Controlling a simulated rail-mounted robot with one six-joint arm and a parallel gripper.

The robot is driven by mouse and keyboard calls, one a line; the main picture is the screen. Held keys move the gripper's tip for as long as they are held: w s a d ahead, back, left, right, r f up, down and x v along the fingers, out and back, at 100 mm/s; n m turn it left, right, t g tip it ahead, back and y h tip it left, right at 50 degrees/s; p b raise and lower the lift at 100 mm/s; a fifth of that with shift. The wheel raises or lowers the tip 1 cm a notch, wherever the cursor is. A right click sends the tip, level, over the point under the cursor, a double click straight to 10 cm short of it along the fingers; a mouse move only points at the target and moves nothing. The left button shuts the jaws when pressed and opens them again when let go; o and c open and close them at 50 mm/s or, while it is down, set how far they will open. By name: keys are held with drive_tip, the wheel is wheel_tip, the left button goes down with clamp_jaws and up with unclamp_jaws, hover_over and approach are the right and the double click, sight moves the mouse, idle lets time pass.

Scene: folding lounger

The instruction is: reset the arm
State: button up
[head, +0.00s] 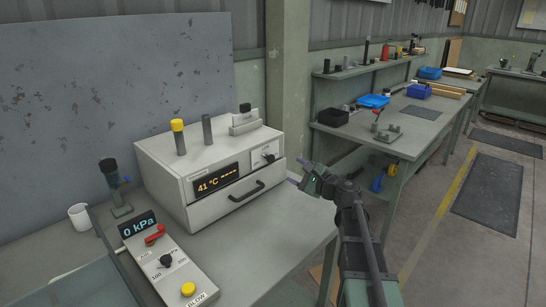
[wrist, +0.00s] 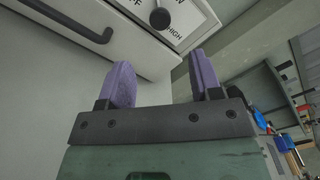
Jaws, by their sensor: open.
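My gripper (head: 298,172) is at the end of my arm, just right of the white oven-like box (head: 221,173) in the head view. In the wrist view my gripper (wrist: 162,82) shows two purple fingers standing apart with nothing between them. The box's drawer front and dark handle (wrist: 68,20) show at the upper left of that view, with a dark knob (wrist: 160,18) beside them. The fingers appear close to the box's front; whether they touch it I cannot tell.
A control panel (head: 167,262) with a red lever and yellow button lies on the near bench (head: 270,262), left of my arm. A white mug (head: 80,215) stands further left. Another workbench (head: 372,131) with blue bins is behind. Open floor lies at the right.

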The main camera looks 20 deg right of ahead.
drive_tip(key=s+a+f+n+g+h+p, duration=0.1)
drive_tip(key=s+a+f+n+g+p, duration=0.1)
drive_tip(key=s+a+n+g+p, duration=0.1)
drive_tip(key=s+a+f+n+g+h+p, duration=0.1)
drive_tip(key=s+a+n+g+p, duration=0.1)
drive_tip(key=s+a+n+g, duration=0.3)
drive_tip(key=s+a+f+n+g+h+p, duration=0.1)
drive_tip(key=s+a+f+n+g+p, duration=0.1)
drive_tip(key=s+a+n, duration=0.4)
drive_tip(key=shift+s+f+n+g+p, duration=0.2)
drive_tip(key=shift+s+g+p, duration=0.25)
drive_tip(key=shift+s, duration=0.3)
drive_tip(key=shift+s+f+n+g+p, duration=0.2)
drive_tip(key=shift+s+g+p, duration=0.2)
drive_tip(key=shift+s, duration=0.3)
drive_tip(key=s+d+n+g+h+p, duration=0.1)
drive_tip(key=s+d+n+g+h, duration=0.2)
drive_tip(key=s+h, duration=0.3)
drive_tip(key=s+f+n, duration=0.1)
drive_tip(key=s, duration=0.1)
drive_tip(key=shift+s+n+g+p, duration=0.3)
drive_tip(key=shift+n+g+p, duration=0.05)
drive_tip(key=shift+n+p, duration=0.05)
